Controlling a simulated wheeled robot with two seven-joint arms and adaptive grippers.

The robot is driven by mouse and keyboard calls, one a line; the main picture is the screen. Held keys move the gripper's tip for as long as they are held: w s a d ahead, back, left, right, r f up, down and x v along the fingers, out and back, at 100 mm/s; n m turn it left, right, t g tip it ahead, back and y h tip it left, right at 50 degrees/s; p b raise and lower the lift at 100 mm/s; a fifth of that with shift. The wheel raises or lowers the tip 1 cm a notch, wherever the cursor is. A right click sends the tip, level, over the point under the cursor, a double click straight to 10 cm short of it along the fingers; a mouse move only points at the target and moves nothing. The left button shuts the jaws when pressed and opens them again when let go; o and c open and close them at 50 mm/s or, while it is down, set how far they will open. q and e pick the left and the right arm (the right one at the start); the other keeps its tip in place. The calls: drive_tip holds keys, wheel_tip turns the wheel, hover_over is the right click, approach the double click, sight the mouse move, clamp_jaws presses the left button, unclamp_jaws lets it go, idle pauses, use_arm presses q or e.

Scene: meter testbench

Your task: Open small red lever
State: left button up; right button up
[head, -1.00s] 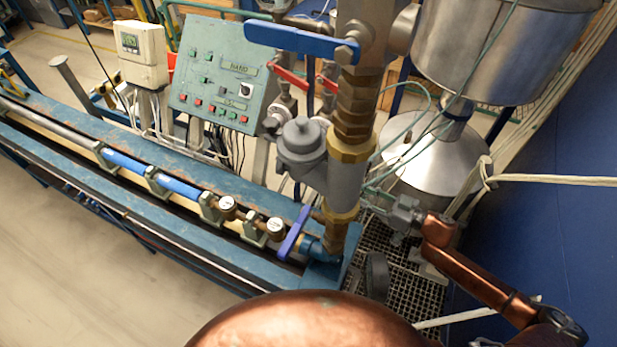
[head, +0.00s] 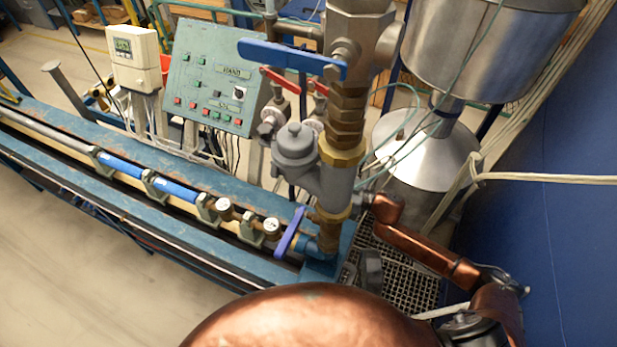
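A small red lever (head: 280,80) sits on a valve behind the blue-handled pipe, right of the green control panel. A second small red lever (head: 320,88) is just right of it, partly hidden by the thick vertical pipe (head: 346,120). My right arm reaches in from the lower right. Only a small grey part of its gripper end (head: 366,199) shows, beside the lower pipe. The fingers are hidden behind the pipe, so their opening cannot be seen. The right gripper end is well below the red levers. My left gripper is not in view.
A large blue lever (head: 292,57) juts left from the vertical pipe, in front of the red levers. A grey meter body (head: 297,150) stands below them. A purple-blue lever (head: 289,232) is low on the bench. A steel tank (head: 482,50) is at the right.

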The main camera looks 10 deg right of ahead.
drive_tip(key=shift+w+a, duration=0.25)
drive_tip(key=shift+a, duration=0.1)
clamp_jaws()
idle(0.6)
